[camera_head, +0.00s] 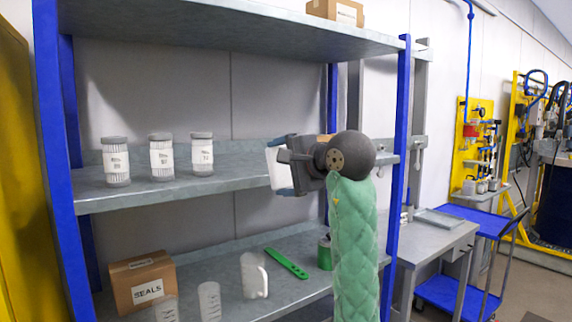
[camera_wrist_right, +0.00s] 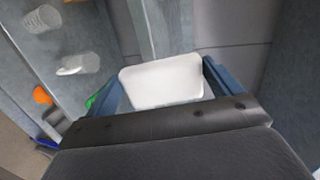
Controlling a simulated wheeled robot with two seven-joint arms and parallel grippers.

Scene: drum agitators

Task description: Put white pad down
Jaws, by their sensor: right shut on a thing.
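The white pad (camera_head: 276,168) is in my right gripper (camera_head: 283,190), near the right end of the middle shelf (camera_head: 235,178) in the head view. In the right wrist view the pad (camera_wrist_right: 163,82) sits between the two blue fingers of the right gripper (camera_wrist_right: 162,88), which is shut on it. Part of the pad is hidden behind the gripper in the head view. Whether the pad touches the shelf I cannot tell. My left gripper is not in view.
Several items share the rack: labelled jars (camera_head: 161,157) on the middle shelf's left, and a SEALS box (camera_head: 143,281), a white jug (camera_head: 254,276) and a green tool (camera_head: 287,263) below. A blue post (camera_head: 401,120) stands right of my arm. The middle shelf's centre is clear.

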